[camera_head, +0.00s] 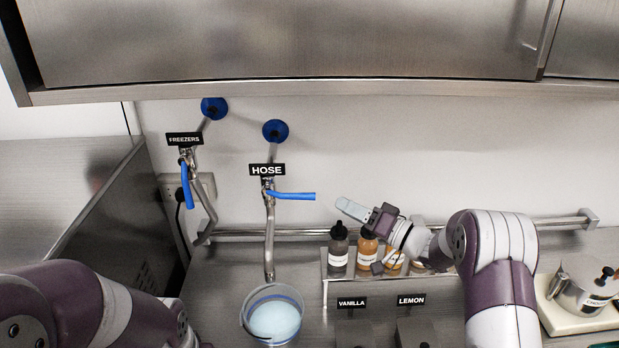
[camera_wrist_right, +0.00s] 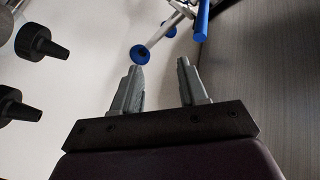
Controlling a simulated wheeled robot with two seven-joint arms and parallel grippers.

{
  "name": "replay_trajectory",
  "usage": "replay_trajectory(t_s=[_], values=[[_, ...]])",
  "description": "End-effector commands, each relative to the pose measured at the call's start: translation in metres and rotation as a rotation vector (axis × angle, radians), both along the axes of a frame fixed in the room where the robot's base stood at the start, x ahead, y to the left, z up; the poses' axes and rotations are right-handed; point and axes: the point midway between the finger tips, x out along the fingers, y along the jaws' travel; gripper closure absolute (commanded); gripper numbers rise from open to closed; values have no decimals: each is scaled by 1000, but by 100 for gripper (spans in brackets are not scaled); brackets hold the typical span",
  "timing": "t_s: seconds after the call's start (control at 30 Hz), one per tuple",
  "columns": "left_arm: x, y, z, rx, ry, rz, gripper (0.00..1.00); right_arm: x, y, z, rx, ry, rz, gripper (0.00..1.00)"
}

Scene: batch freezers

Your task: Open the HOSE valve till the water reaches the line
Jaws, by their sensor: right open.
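The HOSE valve's blue handle (camera_head: 291,195) points sideways to the right, below its black HOSE label (camera_head: 267,170). Its metal pipe (camera_head: 269,240) runs down to a clear bucket (camera_head: 273,314) under the outlet.
The FREEZERS valve with a hanging blue handle (camera_head: 186,185) is left of the HOSE valve. A rack of sauce bottles (camera_head: 338,248) stands below my right gripper. VANILLA (camera_head: 351,302) and LEMON (camera_head: 411,299) labels are in front. A steel cabinet (camera_head: 290,45) hangs above.

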Motion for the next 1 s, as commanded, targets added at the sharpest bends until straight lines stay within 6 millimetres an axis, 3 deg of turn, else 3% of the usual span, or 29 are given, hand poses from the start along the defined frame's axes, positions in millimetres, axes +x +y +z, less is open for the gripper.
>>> replay_trajectory(t_s=[0.1, 0.23, 0.7, 1.0], values=[[0, 0, 10, 0, 1, 0, 57, -21, 5, 8, 141, 33, 214, 57], [0, 0, 16, 0, 1, 0, 57, -28, 12, 12, 186, 55, 297, 57], [0, 0, 75, 0, 0, 0, 57, 9, 107, 39, 185, 52, 295, 57], [0, 0, 78, 0, 1, 0, 57, 15, 121, 37, 185, 52, 292, 57]])
